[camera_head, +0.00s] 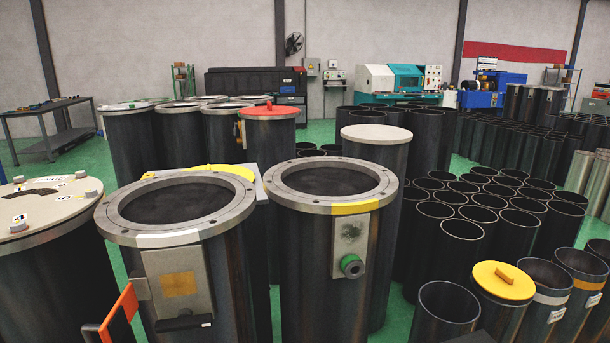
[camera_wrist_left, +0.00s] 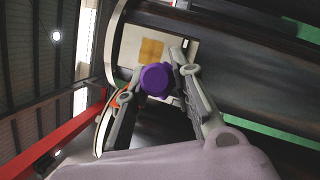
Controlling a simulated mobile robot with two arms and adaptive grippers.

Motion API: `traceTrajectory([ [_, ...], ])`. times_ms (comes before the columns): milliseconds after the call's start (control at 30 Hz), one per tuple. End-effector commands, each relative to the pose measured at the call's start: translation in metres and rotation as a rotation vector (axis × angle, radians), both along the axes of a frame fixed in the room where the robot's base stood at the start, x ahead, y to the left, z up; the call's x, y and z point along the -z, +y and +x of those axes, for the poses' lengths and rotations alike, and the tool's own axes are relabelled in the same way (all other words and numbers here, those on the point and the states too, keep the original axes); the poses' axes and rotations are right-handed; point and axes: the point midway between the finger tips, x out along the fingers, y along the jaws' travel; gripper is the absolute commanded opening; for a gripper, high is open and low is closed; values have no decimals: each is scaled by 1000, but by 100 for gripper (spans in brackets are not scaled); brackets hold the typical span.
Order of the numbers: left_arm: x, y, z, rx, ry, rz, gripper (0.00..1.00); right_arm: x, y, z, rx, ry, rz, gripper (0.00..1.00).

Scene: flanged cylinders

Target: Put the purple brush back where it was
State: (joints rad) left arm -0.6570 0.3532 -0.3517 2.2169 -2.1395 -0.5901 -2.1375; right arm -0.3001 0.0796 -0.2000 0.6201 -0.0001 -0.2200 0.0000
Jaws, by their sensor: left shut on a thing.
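My left gripper (camera_wrist_left: 154,75) shows only in the left wrist view, with its two grey fingers closed on the purple brush (camera_wrist_left: 155,80). The brush's round purple end faces the camera; the rest of it is hidden behind that end. Behind it is a pale plate with a yellow-orange square (camera_wrist_left: 151,49) on a dark cylinder. A similar plate (camera_head: 180,262) is on the front of the left flanged cylinder (camera_head: 227,265) in the head view, with a black ledge (camera_head: 184,323) at its bottom. I cannot tell whether the brush touches anything there. My right gripper is not in view.
A second flanged cylinder (camera_head: 306,265) with a green-ringed knob (camera_head: 352,266) stands close to the right. An orange bar (camera_head: 118,313) juts out at lower left. A wide cylinder with a pale lid (camera_head: 60,196) is at far left. Several open black tubes (camera_head: 447,303) fill the right.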

Motion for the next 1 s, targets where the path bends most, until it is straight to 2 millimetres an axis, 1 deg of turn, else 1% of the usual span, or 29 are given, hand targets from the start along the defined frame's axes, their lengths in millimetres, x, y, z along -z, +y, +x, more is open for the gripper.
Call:
traceTrajectory([
  [67,1,0,0,10,-3,-34,0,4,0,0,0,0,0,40],
  [167,4,0,0,47,-3,-175,0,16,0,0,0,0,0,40],
  [467,7,0,0,206,-6,-791,0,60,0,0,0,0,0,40],
  [500,6,0,0,225,-5,-866,0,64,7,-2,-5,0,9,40],
  [600,4,0,0,261,-4,-1008,0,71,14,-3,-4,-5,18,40],
  [700,1,0,0,276,-3,-1067,0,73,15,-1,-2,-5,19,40],
  [900,0,0,0,276,-3,-1069,0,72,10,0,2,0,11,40],
  [1000,2,0,0,285,-4,-1111,0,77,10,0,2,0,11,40],
])
